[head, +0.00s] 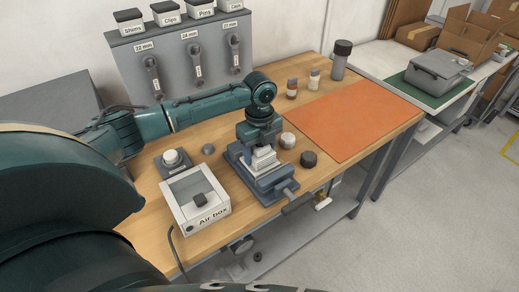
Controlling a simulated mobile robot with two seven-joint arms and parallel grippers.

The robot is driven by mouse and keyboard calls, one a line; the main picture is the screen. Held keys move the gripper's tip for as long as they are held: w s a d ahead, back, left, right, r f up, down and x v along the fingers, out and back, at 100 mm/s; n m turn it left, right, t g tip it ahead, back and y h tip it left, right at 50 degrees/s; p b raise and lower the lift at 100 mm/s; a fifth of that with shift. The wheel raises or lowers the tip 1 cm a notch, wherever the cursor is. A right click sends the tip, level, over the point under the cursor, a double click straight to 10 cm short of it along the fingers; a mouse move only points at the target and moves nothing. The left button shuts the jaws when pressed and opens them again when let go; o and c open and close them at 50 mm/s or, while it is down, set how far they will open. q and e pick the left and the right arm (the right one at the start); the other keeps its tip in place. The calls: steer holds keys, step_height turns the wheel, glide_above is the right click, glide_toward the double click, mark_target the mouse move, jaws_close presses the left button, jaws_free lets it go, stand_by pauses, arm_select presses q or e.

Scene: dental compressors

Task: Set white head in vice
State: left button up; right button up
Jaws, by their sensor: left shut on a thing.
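The vice (281,187) is blue-grey and stands near the front edge of the wooden bench, with its handle toward the front. The white head (263,156), a pale stepped block, is upright at the vice's jaws, below my left gripper. My left gripper (261,143) points down over the vice and is shut on the white head. The fingertips and the head's lower part are partly hidden, so I cannot tell whether the head rests on the vice or whether the jaws touch it. My right gripper is not in view.
A white Air box (206,215) stands left of the vice. Behind it is a grey holder with a white knob (171,158). A silver round part (288,140) and a black one (308,159) sit close right of the vice. The orange mat (350,118) is clear.

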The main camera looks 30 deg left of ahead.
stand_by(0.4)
arm_select(q)
steer(key=o, duration=1.8)
steer(key=shift+o, duration=0.2)
steer(key=shift+r, duration=3.5)
